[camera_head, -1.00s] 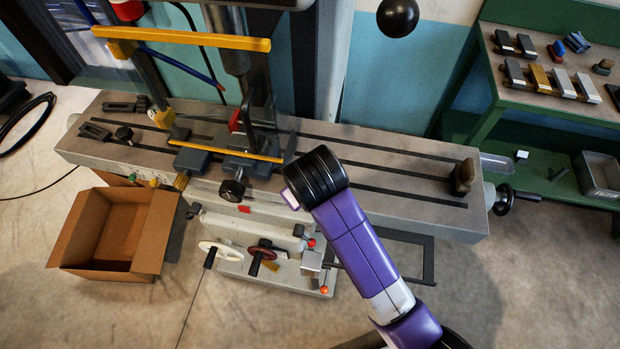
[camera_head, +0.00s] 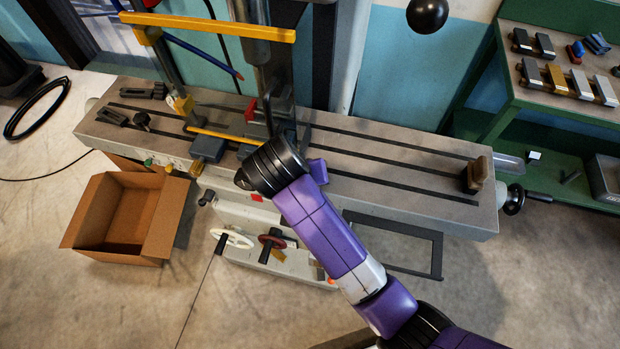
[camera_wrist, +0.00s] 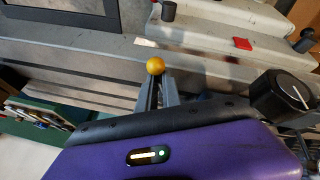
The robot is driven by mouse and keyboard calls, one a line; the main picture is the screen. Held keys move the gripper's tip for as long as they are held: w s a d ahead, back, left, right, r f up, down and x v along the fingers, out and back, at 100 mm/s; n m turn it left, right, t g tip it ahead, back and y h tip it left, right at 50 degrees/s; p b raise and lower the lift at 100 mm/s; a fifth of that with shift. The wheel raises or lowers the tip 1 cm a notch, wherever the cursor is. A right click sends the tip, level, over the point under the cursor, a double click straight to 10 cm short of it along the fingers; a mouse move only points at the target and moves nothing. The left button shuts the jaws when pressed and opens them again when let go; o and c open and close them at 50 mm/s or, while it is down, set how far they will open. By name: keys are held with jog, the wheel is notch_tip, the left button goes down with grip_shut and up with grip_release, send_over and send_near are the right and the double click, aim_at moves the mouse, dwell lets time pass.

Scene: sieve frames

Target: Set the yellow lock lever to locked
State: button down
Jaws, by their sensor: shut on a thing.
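In the wrist view, the round yellow knob of the lock lever (camera_wrist: 155,66) shows at the tips of my gripper (camera_wrist: 157,80). Its two grey fingers are shut on it, close to the front face of the machine table. The rest of the lever is hidden behind the fingers, so its angle cannot be told. In the head view, my black and purple wrist covers the gripper and the knob, in front of the machine table (camera_head: 380,165).
A black dial knob (camera_wrist: 282,95) is right of the fingers in the wrist view. In the head view, a yellow bar (camera_head: 210,26) spans above the table's left half. An open cardboard box (camera_head: 165,215) stands on the floor at left. A green bench (camera_head: 540,100) is at right.

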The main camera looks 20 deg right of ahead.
jog(key=shift+s+f, duration=0.35)
jog(key=shift+f, duration=0.05)
jog(key=c, duration=1.6)
grip_release()
jog(key=shift+a, duration=0.1)
jog(key=shift+o, duration=0.6)
jog(key=shift+w+r, duration=0.15)
jog(key=shift+r, duration=0.05)
jog(key=shift+r, duration=0.1)
jog(key=v, duration=0.7)
jog(key=shift+a+r, duration=0.1)
jog(key=shift+r, duration=0.05)
